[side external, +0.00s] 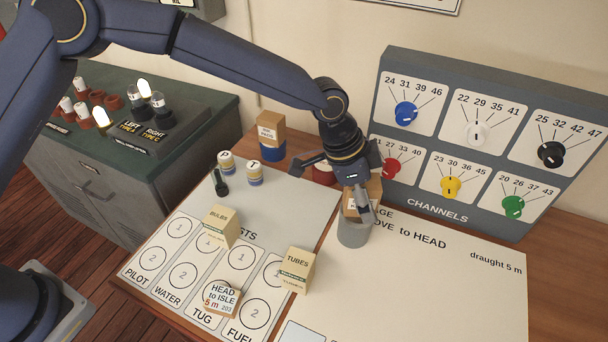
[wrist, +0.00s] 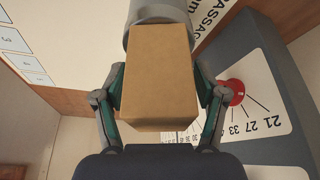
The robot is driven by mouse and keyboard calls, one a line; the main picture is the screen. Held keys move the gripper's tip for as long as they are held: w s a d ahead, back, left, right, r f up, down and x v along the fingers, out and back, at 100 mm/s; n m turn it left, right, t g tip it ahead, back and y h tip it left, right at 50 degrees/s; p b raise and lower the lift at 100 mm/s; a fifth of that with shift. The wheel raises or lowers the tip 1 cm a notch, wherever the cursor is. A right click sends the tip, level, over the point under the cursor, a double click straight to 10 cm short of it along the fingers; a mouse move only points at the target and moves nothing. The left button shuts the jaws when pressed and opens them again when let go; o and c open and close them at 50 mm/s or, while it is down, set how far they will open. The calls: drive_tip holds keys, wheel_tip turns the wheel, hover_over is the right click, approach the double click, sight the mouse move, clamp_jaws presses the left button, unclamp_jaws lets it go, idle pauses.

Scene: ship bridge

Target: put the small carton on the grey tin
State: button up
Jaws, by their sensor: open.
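The small brown carton (side external: 352,208) sits on top of the grey tin (side external: 354,233), at the near edge of the channels panel, partly hidden by my gripper. In the wrist view the carton (wrist: 158,75) fills the middle, with the tin's rounded side (wrist: 158,12) showing beyond it. My gripper (side external: 334,191) is open just above and around the carton, its fingers spread apart. In the wrist view a finger stands on each side of the carton; whether either touches it I cannot tell.
A red tin (side external: 323,173) stands close behind my gripper. Another carton (side external: 270,124) sits on a blue tin (side external: 272,149) further back. The channels panel (side external: 445,205) with its knobs rises close at right. Bulbs (side external: 221,226) and tubes (side external: 298,270) cartons stand on the front cards.

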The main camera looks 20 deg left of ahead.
drive_tip(key=s+a+r+n+t+y, duration=0.15)
drive_tip(key=s+a+r, duration=0.25)
drive_tip(key=a+r, duration=1.05)
drive_tip(key=s+a+r+n+t+y, duration=0.1)
drive_tip(key=s+a+r+n, duration=0.25)
drive_tip(key=s+a, duration=0.4)
drive_tip(key=s+a+r+n+t+y, duration=0.15)
drive_tip(key=s+a+n, duration=0.3)
drive_tip(key=a, duration=0.65)
drive_tip(key=s+a+f+n, duration=0.1)
drive_tip(key=s+a+n, duration=0.3)
drive_tip(key=s, duration=0.4)
drive_tip(key=shift+a+f, duration=0.4)
